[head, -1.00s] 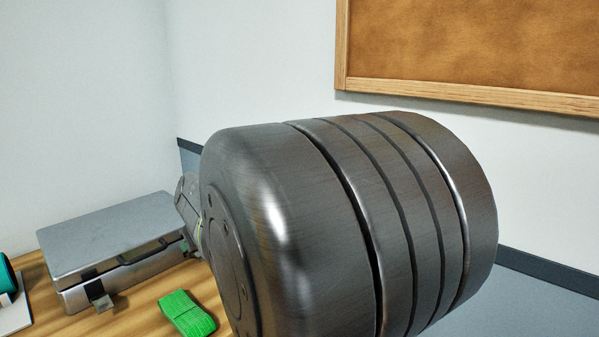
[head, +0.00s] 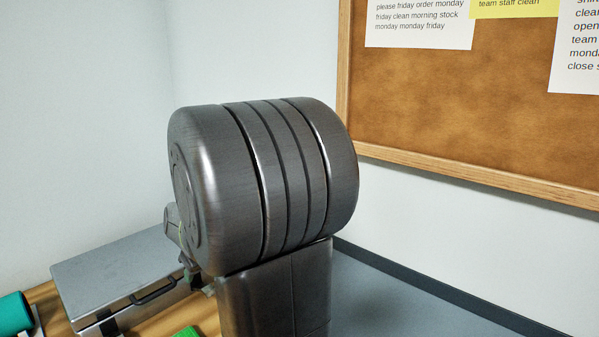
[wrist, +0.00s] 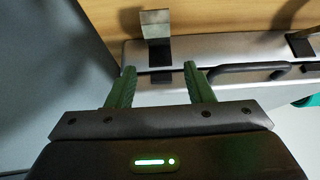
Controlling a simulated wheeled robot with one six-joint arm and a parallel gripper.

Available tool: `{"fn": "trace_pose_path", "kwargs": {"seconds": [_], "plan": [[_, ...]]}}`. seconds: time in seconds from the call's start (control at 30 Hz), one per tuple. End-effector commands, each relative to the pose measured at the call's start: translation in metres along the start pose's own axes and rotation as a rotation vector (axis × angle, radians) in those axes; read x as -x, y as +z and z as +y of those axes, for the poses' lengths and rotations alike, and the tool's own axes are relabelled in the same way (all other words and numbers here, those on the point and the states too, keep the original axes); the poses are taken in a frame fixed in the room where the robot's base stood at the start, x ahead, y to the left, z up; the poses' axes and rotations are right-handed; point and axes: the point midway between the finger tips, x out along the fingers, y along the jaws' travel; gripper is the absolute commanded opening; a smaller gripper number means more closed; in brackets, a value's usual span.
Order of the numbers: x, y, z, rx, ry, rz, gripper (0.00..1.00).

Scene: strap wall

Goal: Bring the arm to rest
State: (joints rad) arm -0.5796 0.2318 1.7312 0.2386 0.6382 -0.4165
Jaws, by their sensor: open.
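My gripper (wrist: 160,84) shows in the wrist view with its two green fingers apart and nothing between them. Past its fingertips lies a silver metal case (wrist: 185,62) with a dark handle (wrist: 250,71) and a metal latch (wrist: 156,24). I cannot tell how far the fingertips are from the case. In the head view my arm's large dark joint fills the middle and hides most of the gripper. The case (head: 115,258) lies behind and left of my arm there.
The wooden table (head: 205,310) holds a green folded strap (head: 187,332) at the front and a teal roll (head: 14,313) at the far left. A framed cork board (head: 440,110) with paper notes (head: 420,22) hangs on the wall at the right.

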Motion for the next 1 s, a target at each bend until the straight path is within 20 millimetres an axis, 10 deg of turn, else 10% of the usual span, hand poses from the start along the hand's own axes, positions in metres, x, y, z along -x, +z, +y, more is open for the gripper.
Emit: {"fn": "trace_pose_path", "kwargs": {"seconds": [1.0], "plan": [[0.0057, -0.0026, 0.005, -0.011, 0.01, -0.085, 0.47]]}}
